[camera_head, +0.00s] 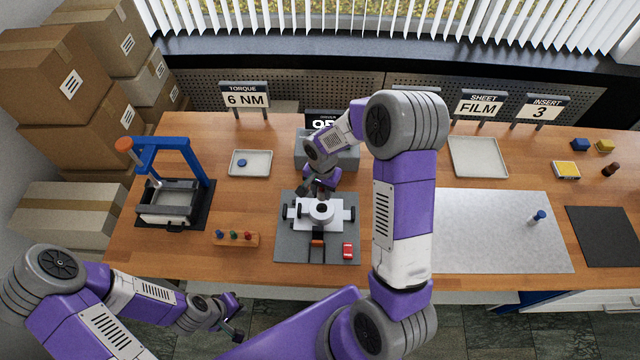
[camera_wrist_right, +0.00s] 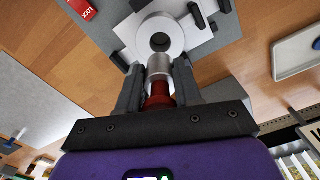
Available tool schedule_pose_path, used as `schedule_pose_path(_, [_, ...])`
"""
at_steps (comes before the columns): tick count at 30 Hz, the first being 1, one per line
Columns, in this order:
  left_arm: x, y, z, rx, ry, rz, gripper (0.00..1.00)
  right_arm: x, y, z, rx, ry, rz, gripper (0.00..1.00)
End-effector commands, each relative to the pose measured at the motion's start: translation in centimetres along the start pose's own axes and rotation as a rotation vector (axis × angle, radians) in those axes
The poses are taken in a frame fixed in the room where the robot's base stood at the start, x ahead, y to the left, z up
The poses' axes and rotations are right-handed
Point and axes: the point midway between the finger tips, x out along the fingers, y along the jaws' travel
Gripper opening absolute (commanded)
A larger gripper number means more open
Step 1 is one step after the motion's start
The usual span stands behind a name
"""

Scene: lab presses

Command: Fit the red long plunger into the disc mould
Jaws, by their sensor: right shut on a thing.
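The disc mould is a pale ring with a dark central hole (camera_head: 321,211) on a white plate on the grey mat. In the right wrist view the mould (camera_wrist_right: 176,27) lies just beyond my fingertips. My right gripper (camera_wrist_right: 159,80) is shut on the red long plunger (camera_wrist_right: 160,91), gripping its red end. Its silver metal shaft points at the mould and overlaps its near rim in the picture; whether they touch I cannot tell. In the head view my right gripper (camera_head: 318,188) is just behind the mould and the plunger is hidden. My left gripper (camera_head: 236,318) is open and empty at the table's front edge.
A red labelled block (camera_head: 348,250) lies on the grey mat (camera_head: 286,252). A wooden rack with small coloured pegs (camera_head: 235,239) and a blue press (camera_head: 175,180) stand left. A grey box (camera_head: 345,158) is behind. The pale right sheet (camera_head: 490,230) is mostly bare.

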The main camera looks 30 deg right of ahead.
Motion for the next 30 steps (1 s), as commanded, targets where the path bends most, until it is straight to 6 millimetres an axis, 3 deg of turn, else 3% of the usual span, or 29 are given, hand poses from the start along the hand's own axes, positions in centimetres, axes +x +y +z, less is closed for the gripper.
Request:
schedule_pose_path(9, [0.3, -0.1, 0.0, 0.000, 0.000, 0.000, 0.00, -0.1, 0.0, 0.2, -0.047, 0.001, -0.002, 0.00])
schedule_pose_path(30, [5.1, -1.9, -0.2, 0.000, 0.000, 0.000, 0.00, 5.6, 0.0, 0.2, -0.048, 0.000, -0.001, 0.00])
